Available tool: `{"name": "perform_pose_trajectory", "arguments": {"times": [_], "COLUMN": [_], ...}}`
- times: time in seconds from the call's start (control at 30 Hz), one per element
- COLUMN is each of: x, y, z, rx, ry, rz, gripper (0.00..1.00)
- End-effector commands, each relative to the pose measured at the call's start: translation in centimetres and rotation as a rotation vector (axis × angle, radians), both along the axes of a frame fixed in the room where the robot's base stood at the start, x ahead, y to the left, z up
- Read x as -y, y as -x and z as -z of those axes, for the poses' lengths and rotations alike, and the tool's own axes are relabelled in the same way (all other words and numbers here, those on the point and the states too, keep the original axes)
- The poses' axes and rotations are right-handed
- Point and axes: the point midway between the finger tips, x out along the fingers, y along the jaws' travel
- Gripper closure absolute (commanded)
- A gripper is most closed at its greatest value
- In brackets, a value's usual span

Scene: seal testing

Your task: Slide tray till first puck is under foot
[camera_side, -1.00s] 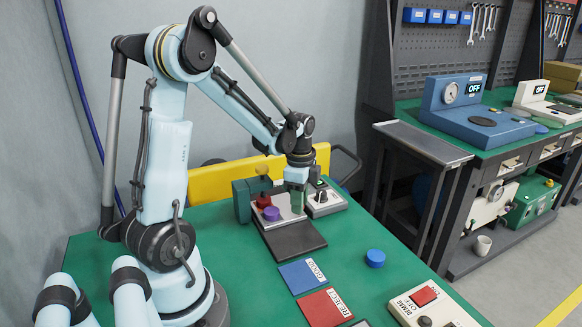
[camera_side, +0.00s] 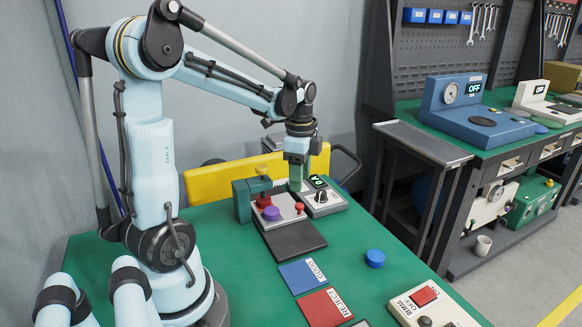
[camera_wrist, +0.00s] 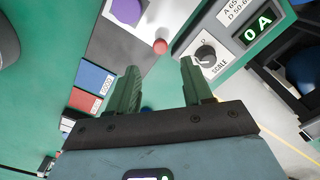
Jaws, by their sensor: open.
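The pale tray (camera_side: 287,214) lies in front of the green tester stand (camera_side: 243,200). A purple puck (camera_side: 271,214) sits on the tray, and a red one (camera_side: 264,201) is behind it, close to the stand. The tester's foot is not clear to me. A small red knob (camera_side: 299,207) stands at the tray's right side. My gripper (camera_side: 298,184) is open and empty above and behind this knob. The wrist view shows the knob (camera_wrist: 160,46) just beyond and between my open fingertips (camera_wrist: 159,65), with the purple puck (camera_wrist: 126,12) farther left.
A grey box with a dial (camera_side: 321,198) and a display reading 0 A is close on the right. A dark plate (camera_side: 294,240) is in front of the tray. Nearer are blue GOOD (camera_side: 302,275) and red REJECT (camera_side: 324,307) mats, and a blue disc (camera_side: 375,258).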

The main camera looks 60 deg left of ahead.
Motion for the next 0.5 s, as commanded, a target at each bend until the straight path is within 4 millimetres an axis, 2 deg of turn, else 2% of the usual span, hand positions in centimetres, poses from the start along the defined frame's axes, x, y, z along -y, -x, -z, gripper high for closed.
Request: {"name": "perform_pose_trajectory", "arguments": {"times": [0.2, 0.5], "x": [0.0, 0.0], "y": [0.0, 0.0], "z": [-3.1, -4.9], "rx": [0.000, 0.000], "ry": [0.000, 0.000], "rz": [0.000, 0.000], "gripper": [0.50, 0.50]}}
